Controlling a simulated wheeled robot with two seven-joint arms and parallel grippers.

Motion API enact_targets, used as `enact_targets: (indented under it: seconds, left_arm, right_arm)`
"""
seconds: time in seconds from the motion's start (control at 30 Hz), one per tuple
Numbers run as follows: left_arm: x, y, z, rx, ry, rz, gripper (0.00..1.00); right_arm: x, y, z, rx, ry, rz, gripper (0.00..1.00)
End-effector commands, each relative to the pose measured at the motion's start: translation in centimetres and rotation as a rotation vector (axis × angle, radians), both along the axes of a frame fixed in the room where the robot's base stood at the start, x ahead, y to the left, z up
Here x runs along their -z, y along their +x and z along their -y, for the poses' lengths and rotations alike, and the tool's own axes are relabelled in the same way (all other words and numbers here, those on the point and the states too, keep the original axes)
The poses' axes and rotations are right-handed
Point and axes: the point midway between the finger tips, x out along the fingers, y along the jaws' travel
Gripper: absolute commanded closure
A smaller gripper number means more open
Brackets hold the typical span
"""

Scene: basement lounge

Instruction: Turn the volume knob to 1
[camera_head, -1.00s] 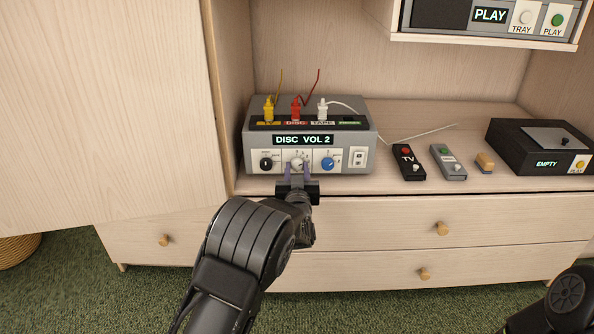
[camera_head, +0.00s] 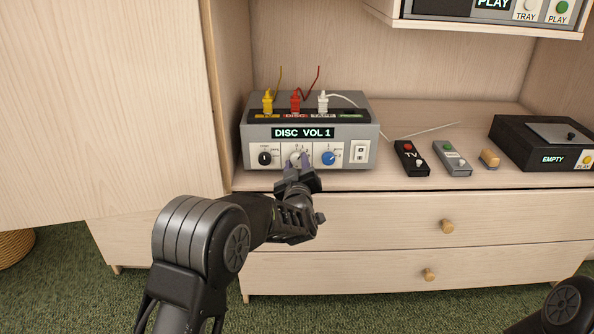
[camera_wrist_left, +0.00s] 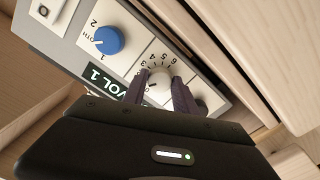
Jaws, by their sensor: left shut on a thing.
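The grey amplifier box (camera_head: 250,122) stands on the cabinet top, and its display (camera_head: 303,133) reads "DISC VOL 1".
Yellow, red and white plugs (camera_head: 295,101) stand in the amplifier's top. A shelf unit (camera_head: 480,32) overhangs the upper right.

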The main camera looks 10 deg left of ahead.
Motion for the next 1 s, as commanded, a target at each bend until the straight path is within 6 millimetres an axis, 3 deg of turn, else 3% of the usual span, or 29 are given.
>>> enact_targets:
  seconds: [0.5, 0.53, 0.77, 1.0]
  left_arm:
    - [0.01, 0.00, -0.05, 0.000, -0.037, 0.008, 1.00]
    - [0.01, 0.00, -0.05, 0.000, -0.037, 0.008, 0.65]
    - [0.01, -0.01, -0.03, 0.000, -0.036, 0.008, 0.46]
    - [0.01, -0.01, 0.00, 0.000, -0.036, 0.008, 0.45]
  right_arm:
    - [0.42, 0.12, -0.01, 0.001, -0.001, 0.003, 1.00]
    - [0.42, 0.11, -0.01, 0.001, -0.001, 0.003, 1.00]
    - [0.42, 0.10, -0.01, 0.001, -0.001, 0.003, 1.00]
    - [0.41, 0.09, 0.00, 0.001, -0.001, 0.003, 1.00]
